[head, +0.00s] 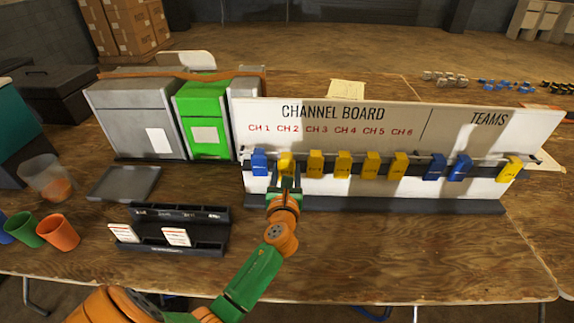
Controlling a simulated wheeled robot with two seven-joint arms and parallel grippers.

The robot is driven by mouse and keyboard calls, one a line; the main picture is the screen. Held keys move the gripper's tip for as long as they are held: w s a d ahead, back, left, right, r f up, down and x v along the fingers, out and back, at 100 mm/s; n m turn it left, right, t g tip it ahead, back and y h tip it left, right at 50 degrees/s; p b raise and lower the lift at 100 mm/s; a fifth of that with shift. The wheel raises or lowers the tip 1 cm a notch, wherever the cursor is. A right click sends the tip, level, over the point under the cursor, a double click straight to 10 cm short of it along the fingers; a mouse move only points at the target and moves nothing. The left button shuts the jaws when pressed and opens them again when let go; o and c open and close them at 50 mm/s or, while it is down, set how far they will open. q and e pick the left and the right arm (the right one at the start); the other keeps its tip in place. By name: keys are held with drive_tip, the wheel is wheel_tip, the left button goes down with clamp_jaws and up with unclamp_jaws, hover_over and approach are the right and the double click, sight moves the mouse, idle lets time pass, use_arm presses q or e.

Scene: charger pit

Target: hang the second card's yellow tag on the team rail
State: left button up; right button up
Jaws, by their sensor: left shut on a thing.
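The channel board (345,119) stands upright with a rail along its front. Its right part, headed TEAMS (489,118), carries two blue tags (435,167) and a yellow tag (509,170) on the rail. Under the channel labels hang a blue tag (259,162) at the left end and several yellow tags (343,165). My left gripper (285,184) is shut on the yellow tag (286,163) below CH 2, which is still at the rail. A black card rack (190,214) holds two white cards (124,232) (176,236); their writing is too small to read. My right gripper is out of view.
A grey tray (124,183), grey and green boxes (205,118) and several cups (58,231) stand left of the board. Small blue and grey pieces (508,86) lie behind it. The table is clear in front of the board's right half.

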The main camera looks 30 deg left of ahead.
use_arm(q)
drive_tip(key=p+v, duration=0.1)
drive_tip(key=v, duration=0.5)
drive_tip(key=shift+s+d+f, duration=0.2)
drive_tip(key=shift+s+f, duration=0.1)
drive_tip(key=shift+s, duration=0.05)
drive_tip(key=shift+w, duration=0.1)
